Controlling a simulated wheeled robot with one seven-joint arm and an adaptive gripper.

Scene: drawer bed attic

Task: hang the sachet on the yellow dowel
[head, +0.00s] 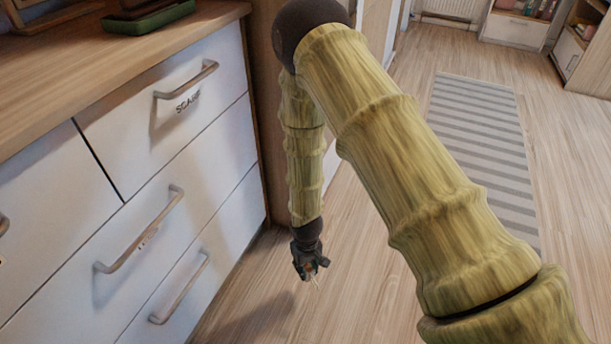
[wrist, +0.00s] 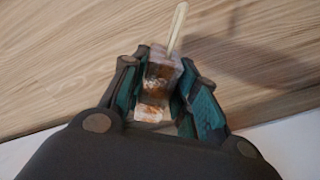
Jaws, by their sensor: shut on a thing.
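My gripper (head: 309,263) hangs low in front of the white drawers, above the wood floor. In the wrist view, its two teal-padded fingers (wrist: 165,78) are shut on the sachet (wrist: 158,84), a small pale block with orange-brown patches. A thin pale strip or loop stands out from the sachet's far end; I cannot tell which. In the head view the sachet is tiny and mostly hidden by the fingers, with a thin pale end pointing down. I see no yellow dowel in either view.
A white drawer unit (head: 215,130) with metal handles and a wooden top (head: 95,70) stands at left; one drawer reads "SCARF". A green tray-like item (head: 150,18) lies on top. A striped rug (head: 485,140) lies at right. The floor (head: 350,240) around my gripper is clear.

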